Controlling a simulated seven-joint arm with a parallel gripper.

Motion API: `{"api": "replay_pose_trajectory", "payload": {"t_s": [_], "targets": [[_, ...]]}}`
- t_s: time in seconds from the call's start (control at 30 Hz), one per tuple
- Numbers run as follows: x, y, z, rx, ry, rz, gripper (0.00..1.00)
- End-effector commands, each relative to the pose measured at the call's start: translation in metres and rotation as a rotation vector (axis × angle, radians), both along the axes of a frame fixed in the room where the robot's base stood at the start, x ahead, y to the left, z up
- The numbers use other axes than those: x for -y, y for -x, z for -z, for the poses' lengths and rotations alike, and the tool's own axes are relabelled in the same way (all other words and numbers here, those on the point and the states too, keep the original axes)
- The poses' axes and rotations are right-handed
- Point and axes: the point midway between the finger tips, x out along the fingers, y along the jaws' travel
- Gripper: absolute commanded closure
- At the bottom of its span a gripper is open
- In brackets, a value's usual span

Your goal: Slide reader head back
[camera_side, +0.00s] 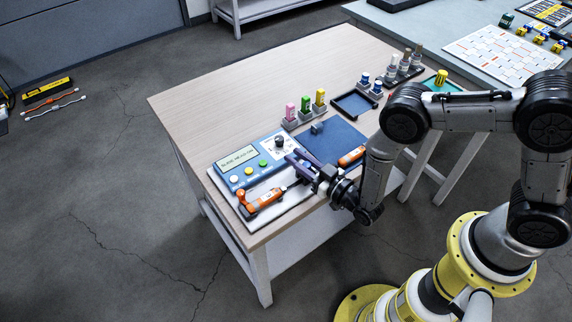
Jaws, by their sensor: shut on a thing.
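A blue-and-white reader unit (255,158) with a lit display, coloured buttons and a black dial sits on a pale base plate (222,189) at the near left of the table. My gripper (296,169) is at the unit's right front edge, with its dark fingers pointing left. It is shut on what looks like the reader head, a dark part mostly hidden by the fingers. An orange tool (262,201) with a thin shaft lies on the plate in front of the unit. Its shaft reaches close to my gripper, and I cannot tell whether they touch.
A blue mat (333,138) lies right of the unit, with an orange-handled item (352,156) near my wrist. Pink, green and yellow vials (305,106) stand behind. A dark tray (354,104) and racked bottles (404,62) are farther right. The table's far left (215,97) is bare.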

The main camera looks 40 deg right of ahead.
Motion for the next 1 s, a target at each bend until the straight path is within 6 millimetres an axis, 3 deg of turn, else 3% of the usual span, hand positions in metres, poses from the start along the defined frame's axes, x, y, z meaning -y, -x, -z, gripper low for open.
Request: {"api": "replay_pose_trajectory", "payload": {"t_s": [0.4, 0.43, 0.57, 1.0], "targets": [[0.011, 0.0005, 0.0005, -0.001, -0.001, 0.01, 1.0], [0.0112, 0.0005, 0.0005, -0.001, -0.001, 0.011, 0.66], [0.0102, 0.0006, 0.0005, -0.002, -0.001, 0.008, 0.42], [0.0089, 0.0088, 0.0004, -0.002, -0.001, 0.001, 0.41]]}}
